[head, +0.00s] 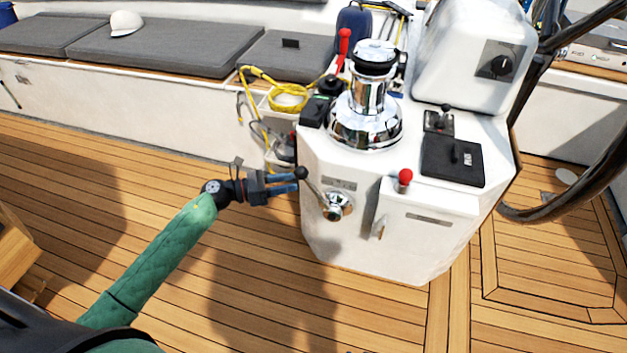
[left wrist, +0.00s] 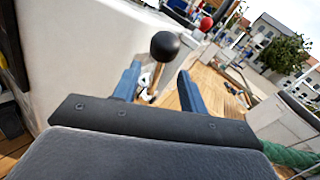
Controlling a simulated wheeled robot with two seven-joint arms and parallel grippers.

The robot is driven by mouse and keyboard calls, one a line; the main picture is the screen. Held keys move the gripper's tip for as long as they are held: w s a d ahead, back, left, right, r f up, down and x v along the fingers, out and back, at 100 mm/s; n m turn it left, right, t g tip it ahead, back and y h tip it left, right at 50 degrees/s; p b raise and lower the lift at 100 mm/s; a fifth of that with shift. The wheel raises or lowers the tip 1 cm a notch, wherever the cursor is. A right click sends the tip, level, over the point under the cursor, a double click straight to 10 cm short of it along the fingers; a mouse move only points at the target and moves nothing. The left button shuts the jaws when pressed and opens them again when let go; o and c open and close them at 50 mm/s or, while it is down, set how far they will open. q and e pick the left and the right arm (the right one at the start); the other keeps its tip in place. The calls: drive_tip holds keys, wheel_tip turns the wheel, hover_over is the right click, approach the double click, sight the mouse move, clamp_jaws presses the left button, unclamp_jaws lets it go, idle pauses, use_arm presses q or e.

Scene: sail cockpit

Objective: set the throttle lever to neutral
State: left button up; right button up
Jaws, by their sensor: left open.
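The throttle lever (head: 314,188) has a black ball knob (head: 302,173) and a chrome pivot (head: 338,207) on the front of the white console (head: 405,235). It leans up and to the left from its pivot. My left gripper (head: 297,181) is open, with its blue fingers at the knob end of the lever. In the left wrist view the black knob (left wrist: 165,46) stands up beyond and between the two fingers of the gripper (left wrist: 160,85). I cannot tell whether a finger touches the lever. My right gripper does not show.
A red-knobbed lever (head: 405,178) stands on the console, right of the throttle. A chrome winch (head: 368,95) stands on top, with yellow rope (head: 262,80) to its left. A steering wheel (head: 560,210) is at the right. The wooden deck (head: 250,280) in front is clear.

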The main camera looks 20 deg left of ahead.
sight(315, 191)
use_arm(q)
drive_tip(key=shift+p+x, duration=0.75)
drive_tip(key=shift+x, duration=3.15)
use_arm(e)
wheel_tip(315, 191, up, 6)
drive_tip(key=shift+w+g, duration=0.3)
use_arm(q)
clamp_jaws()
